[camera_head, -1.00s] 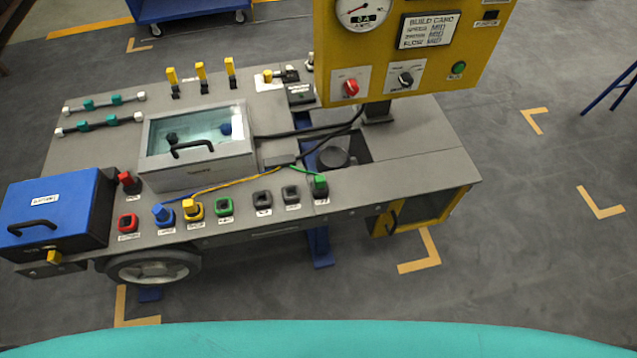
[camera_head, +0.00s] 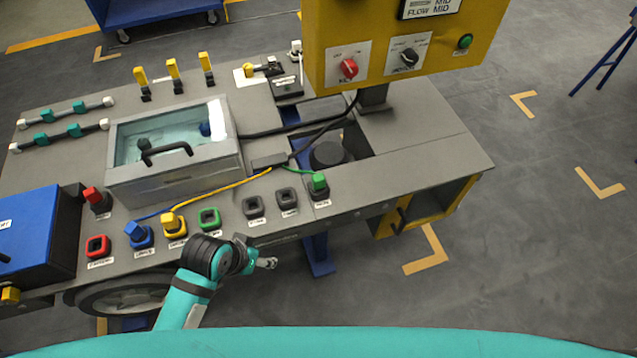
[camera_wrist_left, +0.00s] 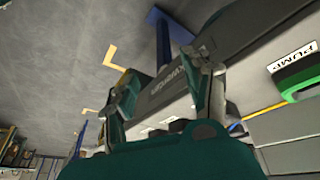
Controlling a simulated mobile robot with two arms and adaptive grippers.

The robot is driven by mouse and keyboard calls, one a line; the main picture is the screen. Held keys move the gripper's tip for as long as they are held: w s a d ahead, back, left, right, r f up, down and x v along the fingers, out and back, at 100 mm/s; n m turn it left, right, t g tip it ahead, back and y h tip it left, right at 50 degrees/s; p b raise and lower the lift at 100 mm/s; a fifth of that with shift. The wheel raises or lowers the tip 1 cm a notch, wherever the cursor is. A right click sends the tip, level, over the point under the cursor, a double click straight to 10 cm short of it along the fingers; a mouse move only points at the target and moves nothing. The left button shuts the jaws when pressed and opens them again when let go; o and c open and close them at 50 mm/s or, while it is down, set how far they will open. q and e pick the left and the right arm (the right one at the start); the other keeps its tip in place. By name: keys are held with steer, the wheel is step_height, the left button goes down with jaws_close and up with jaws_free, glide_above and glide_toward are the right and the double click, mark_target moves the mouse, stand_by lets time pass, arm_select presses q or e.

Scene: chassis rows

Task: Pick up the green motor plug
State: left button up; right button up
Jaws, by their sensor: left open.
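The green motor plug (camera_head: 319,182) stands upright in a black socket at the right end of the front row on the chassis. A green cable runs to it from behind. My left gripper (camera_head: 268,263) is in front of the chassis edge, to the left of and nearer than the plug, and apart from it. The left gripper is open and empty; its fingers also show in the left wrist view (camera_wrist_left: 160,100). I cannot make out the plug in the wrist view. My right gripper is not in view.
The front row also holds a green-rimmed socket (camera_head: 209,218), two grey-black sockets (camera_head: 253,207), a yellow plug (camera_head: 173,224), a blue plug (camera_head: 138,235) and a red socket (camera_head: 97,246). A yellow control panel (camera_head: 400,50) overhangs behind the green plug. Floor at front right is clear.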

arm_select(q)
step_height(320, 180, up, 3)
steer(key=w+d, duration=0.1)
steer(key=m+g+h+b, duration=0.2)
steer(key=m, duration=0.8)
glide_toward(318, 177)
steer(key=shift+g, duration=0.3)
steer(key=x, duration=0.4)
steer(key=shift+w+d, duration=0.1)
steer(key=shift+w, duration=0.1)
steer(key=shift+x, duration=3.1)
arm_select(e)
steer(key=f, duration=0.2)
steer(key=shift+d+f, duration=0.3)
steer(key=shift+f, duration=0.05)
arm_select(q)
steer(key=shift+c, duration=0.3)
jaws_close()
